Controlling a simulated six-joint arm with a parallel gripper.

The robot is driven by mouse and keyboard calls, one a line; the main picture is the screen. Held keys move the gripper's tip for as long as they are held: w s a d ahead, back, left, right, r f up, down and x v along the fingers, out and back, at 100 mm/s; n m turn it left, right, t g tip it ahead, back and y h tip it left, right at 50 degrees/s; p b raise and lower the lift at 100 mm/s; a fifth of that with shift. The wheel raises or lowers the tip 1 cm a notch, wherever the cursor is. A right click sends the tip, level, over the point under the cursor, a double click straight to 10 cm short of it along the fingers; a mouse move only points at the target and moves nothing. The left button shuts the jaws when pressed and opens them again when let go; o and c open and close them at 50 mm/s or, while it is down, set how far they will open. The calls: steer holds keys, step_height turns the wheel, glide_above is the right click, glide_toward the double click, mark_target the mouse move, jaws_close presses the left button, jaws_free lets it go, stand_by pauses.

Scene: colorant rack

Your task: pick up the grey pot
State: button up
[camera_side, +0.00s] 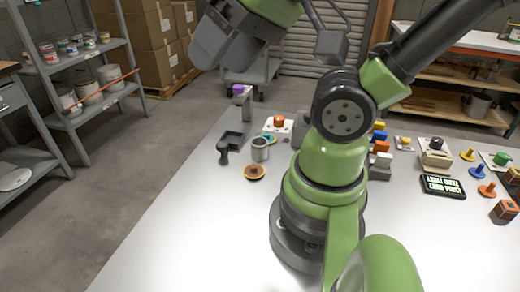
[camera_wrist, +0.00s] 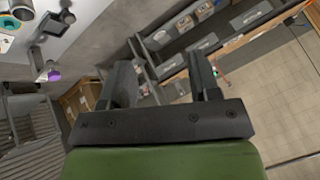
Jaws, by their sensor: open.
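The grey pot (camera_side: 260,149) stands upright on the white table (camera_side: 190,215) in the side view, just behind an orange dish (camera_side: 254,172) and right of a black tray (camera_side: 226,146). My gripper (camera_side: 222,42) is raised high above the far left of the table in the side view, well away from the pot. In the wrist view my gripper (camera_wrist: 162,75) has its two fingers spread wide with nothing between them. A small pale cylinder at the wrist view's top left corner may be the pot; I cannot tell.
A purple-topped stand (camera_side: 240,95) is at the table's far left edge. An orange knob (camera_side: 278,121) on a white plate is behind the pot. Coloured blocks (camera_side: 379,140) and a dark sign (camera_side: 442,186) lie to the right. The front left table is clear.

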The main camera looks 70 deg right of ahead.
steer(key=shift+o, duration=0.9)
steer(key=n+g+h, duration=0.2)
steer(key=n+g, duration=0.2)
steer(key=g, duration=0.3)
glide_above(259, 144)
steer(key=s+a, duration=0.1)
step_height(259, 144, down, 24)
steer(key=shift+a+r, duration=0.15)
steer(key=shift+r, duration=0.05)
steer(key=shift+w+a+f, duration=0.1)
steer(key=shift+f, duration=1.35)
steer(key=shift+w+a+f, duration=0.1)
steer(key=shift+f, duration=1.35)
